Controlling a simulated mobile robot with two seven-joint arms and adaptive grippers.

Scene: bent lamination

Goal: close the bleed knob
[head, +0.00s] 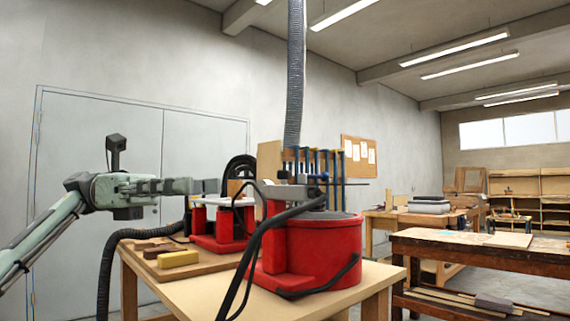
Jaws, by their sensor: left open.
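My left gripper (208,187) reaches in from the left, with its grey fingertips pointing right. It is open, with nothing visible between its fingers, and it appears just above a smaller red machine with a pale top (225,202). A large red round vessel (335,252) with a red upright bracket stands to its right on the bench, with dark fittings and hoses at its top. I cannot pick out the bleed knob for certain among these fittings. My right gripper is not in view.
The wooden bench (345,303) carries a board with a yellow block (178,259) and brown blocks. Black hoses (262,238) loop in front of the red vessel. A corrugated duct (294,75) hangs above. Clamps hang behind, and another workbench (470,248) stands at the right.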

